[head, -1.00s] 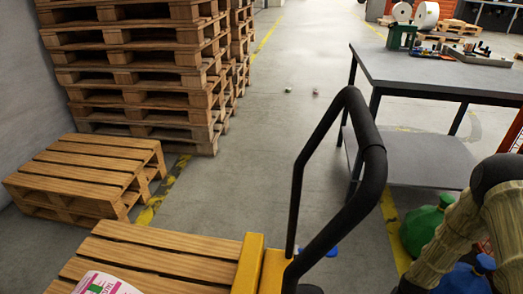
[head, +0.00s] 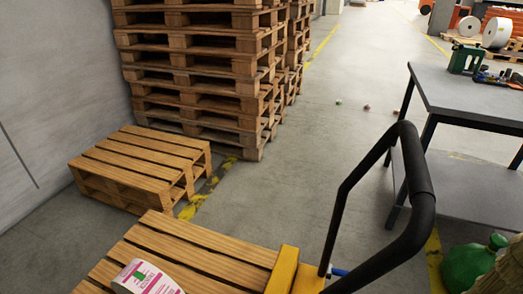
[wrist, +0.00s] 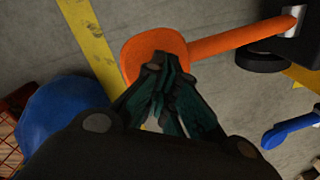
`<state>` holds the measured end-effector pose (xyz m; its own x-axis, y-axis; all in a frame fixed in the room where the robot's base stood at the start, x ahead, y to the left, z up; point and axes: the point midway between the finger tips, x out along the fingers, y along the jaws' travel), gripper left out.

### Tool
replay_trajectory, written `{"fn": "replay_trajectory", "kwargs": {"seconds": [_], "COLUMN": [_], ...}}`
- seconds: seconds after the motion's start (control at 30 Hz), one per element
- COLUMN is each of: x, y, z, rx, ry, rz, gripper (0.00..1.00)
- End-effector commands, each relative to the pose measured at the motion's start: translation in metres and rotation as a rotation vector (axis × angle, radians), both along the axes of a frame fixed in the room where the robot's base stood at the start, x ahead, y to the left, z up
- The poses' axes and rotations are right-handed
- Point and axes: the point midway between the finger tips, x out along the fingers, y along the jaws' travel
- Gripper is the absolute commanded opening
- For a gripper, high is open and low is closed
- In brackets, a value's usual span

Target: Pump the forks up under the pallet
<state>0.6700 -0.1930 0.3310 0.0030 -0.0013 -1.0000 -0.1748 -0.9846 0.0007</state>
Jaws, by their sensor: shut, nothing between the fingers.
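The wooden pallet (head: 200,242) lies at the bottom of the head view, with a white and pink label roll (head: 146,279) on it. The pallet jack's yellow frame (head: 284,272) stands against its right end, with a looped black handle (head: 425,195) rising above. The forks are hidden. In the wrist view an orange pedal (wrist: 225,38) reaches from a black housing at upper right to a broad rounded pad. My gripper (wrist: 165,62) is shut and empty, its fingertips over the pad's lower edge. I cannot tell whether they touch. A blue lever (wrist: 287,131) is at right.
A tall pallet stack (head: 205,75) and a low pallet pile (head: 142,165) stand at left. A blue rounded object (wrist: 62,120) is left of my gripper.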

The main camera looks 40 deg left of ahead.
Motion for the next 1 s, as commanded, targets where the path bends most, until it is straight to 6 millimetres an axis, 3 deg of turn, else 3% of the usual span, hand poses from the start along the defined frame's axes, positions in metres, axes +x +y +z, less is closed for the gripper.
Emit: {"fn": "replay_trajectory", "kwargs": {"seconds": [0.03, 0.57, 0.83, 1.0], "x": [-0.002, -0.005, -0.005, -0.004], "y": [0.001, 0.003, 0.003, 0.002], "z": [-0.014, -0.085, -0.069, -0.042], "rx": [0.001, 0.002, 0.003, 0.002], "ry": [0.004, 0.008, 0.009, 0.007], "rz": [0.001, 0.002, 0.002, 0.001], "gripper": [0.00, 0.00, 0.00, 0.00]}}
